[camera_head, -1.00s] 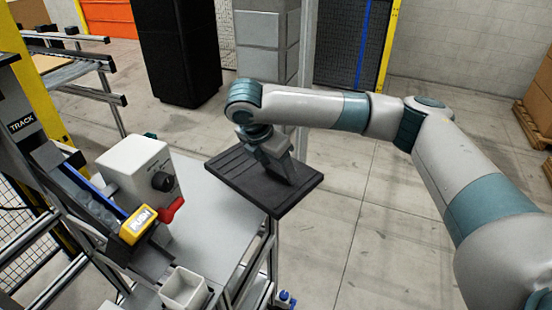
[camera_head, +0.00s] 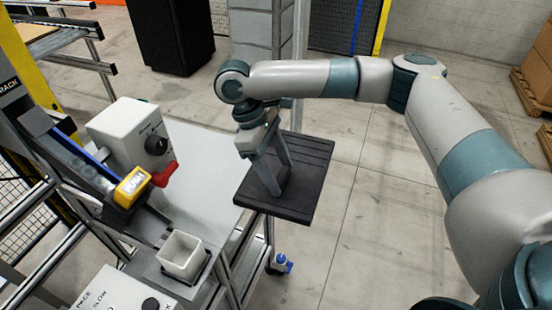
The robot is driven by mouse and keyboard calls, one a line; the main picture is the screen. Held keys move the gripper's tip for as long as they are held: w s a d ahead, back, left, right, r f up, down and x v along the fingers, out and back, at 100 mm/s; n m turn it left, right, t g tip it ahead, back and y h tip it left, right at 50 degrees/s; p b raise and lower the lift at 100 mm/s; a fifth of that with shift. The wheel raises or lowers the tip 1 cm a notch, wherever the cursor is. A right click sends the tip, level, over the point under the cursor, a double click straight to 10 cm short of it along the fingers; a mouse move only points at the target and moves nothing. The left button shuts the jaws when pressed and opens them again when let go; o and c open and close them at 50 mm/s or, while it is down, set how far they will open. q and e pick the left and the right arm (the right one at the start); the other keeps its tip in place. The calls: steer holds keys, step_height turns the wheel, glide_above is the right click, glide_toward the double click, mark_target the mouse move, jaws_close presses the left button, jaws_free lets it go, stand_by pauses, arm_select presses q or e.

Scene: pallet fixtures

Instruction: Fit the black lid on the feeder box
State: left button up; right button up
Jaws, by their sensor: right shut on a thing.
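The black lid (camera_head: 308,172) is a flat, dark, ribbed panel near the middle of the head view. My right gripper (camera_head: 274,180) is above it with its fingers pointing down, shut on the lid's upper side. The lid hangs in the air over the right edge of the grey table. A white box (camera_head: 130,135) with a black knob and a red handle stands on the table to the left; I cannot tell if it is the feeder box. A small open white container (camera_head: 183,256) sits at the table's front. My left gripper is not in view.
A track (camera_head: 70,160) with a yellow push block (camera_head: 132,186) runs along the table's left side. A white control panel (camera_head: 125,290) is at the lower left. The grey tabletop (camera_head: 205,165) has bare room behind the small container. Open floor lies right.

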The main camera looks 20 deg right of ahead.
mark_target(290, 213)
steer(key=s+m+y, duration=0.1)
steer(key=s+m, duration=0.1)
steer(key=s+m+g, duration=0.1)
steer(key=s+m, duration=0.1)
steer(key=s+a+m+y, duration=0.1)
steer(key=m, duration=0.2)
steer(key=shift+s+f+y, duration=0.3)
steer(key=shift+s+f, duration=0.1)
steer(key=shift+s+a+m+y+b, duration=0.1)
steer(key=shift+s+m+y+b, duration=0.25)
steer(key=shift+s+m, duration=0.65)
steer(key=shift+w, duration=0.2)
